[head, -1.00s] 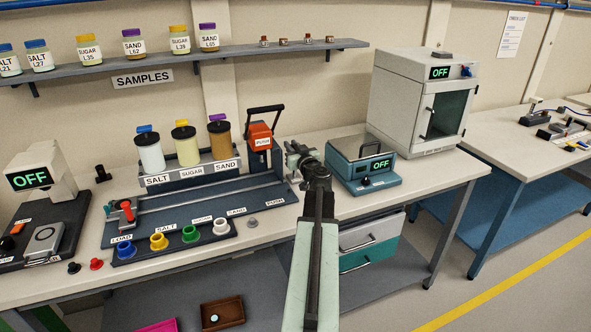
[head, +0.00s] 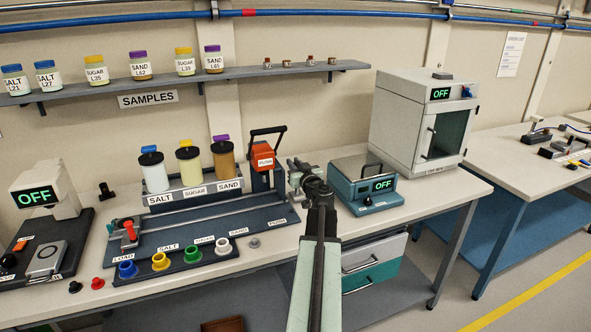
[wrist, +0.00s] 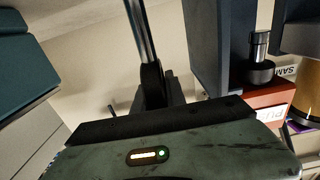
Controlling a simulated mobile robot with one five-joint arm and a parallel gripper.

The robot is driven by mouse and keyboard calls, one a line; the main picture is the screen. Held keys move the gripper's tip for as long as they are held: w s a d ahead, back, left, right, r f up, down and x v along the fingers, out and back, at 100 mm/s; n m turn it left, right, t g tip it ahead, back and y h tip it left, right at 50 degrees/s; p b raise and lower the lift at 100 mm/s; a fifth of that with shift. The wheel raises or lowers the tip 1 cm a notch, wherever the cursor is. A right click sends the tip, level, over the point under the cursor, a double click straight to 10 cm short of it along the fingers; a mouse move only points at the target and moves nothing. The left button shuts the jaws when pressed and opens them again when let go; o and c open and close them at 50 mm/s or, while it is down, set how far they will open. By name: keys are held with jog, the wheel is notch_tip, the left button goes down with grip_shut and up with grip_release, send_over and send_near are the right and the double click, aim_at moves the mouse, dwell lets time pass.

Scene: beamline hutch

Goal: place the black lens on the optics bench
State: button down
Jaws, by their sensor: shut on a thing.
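In the wrist view the dark part stands just past the jaws, with the rod extending upward. The far right bench (head: 490,145) carries several small black-based optical parts (head: 535,135); it appears to be the optics bench.
Dispensers (head: 188,167) and coloured cups (head: 160,262) are at left. A sample shelf (head: 220,78) runs above. Floor shows between the two benches.

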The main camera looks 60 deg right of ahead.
notch_tip(320, 180, up, 10)
jog(key=p, duration=0.9)
